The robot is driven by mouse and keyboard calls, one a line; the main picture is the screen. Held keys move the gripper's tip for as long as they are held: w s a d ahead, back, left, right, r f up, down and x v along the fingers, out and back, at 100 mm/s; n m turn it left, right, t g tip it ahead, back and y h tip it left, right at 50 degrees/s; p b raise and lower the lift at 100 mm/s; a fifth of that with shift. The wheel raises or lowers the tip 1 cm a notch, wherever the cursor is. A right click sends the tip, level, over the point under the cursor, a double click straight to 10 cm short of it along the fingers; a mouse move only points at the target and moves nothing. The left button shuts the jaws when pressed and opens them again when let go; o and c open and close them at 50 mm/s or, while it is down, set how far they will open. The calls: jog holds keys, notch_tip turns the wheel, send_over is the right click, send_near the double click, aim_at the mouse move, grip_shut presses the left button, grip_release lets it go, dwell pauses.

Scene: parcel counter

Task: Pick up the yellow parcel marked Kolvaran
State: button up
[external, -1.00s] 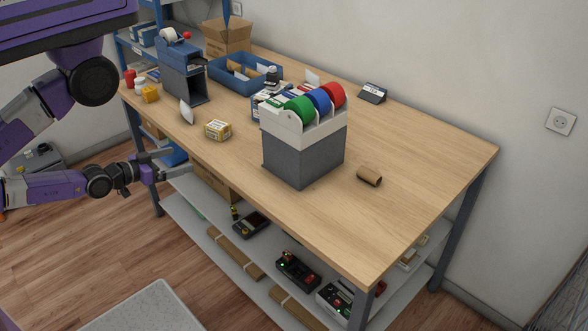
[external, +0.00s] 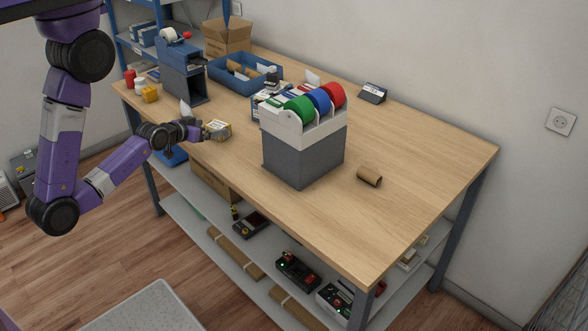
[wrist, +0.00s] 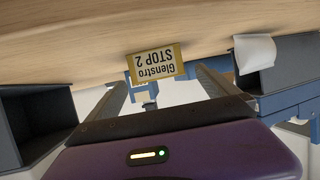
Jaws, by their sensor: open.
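A yellow-edged parcel (external: 217,129) lies on the counter near its front edge. In the wrist view its white label (wrist: 156,65) appears upside down and reads "Glenstro STOP 2", not Kolvaran. My gripper (external: 204,133) is open and empty, close to this parcel at its left side; the wrist view shows the parcel ahead, between the lines of the two fingers (wrist: 165,88). I cannot tell if they touch it. No Kolvaran label can be read.
A grey holder (external: 303,155) with green, blue and red rolls stands right of the parcel. A white pouch (external: 185,109) and a dark blue-grey stand (external: 184,82) are behind my gripper.

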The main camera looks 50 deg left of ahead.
aim_at(223, 124)
jog(key=p+x, duration=0.1)
jog(key=x, duration=0.6)
jog(key=shift+w, duration=0.25)
jog(key=shift+r, duration=0.1)
jog(key=c, duration=1.6)
jog(key=shift+r, duration=0.1)
jog(key=shift+r+p, duration=2.65)
jog(key=shift+r, duration=7.25)
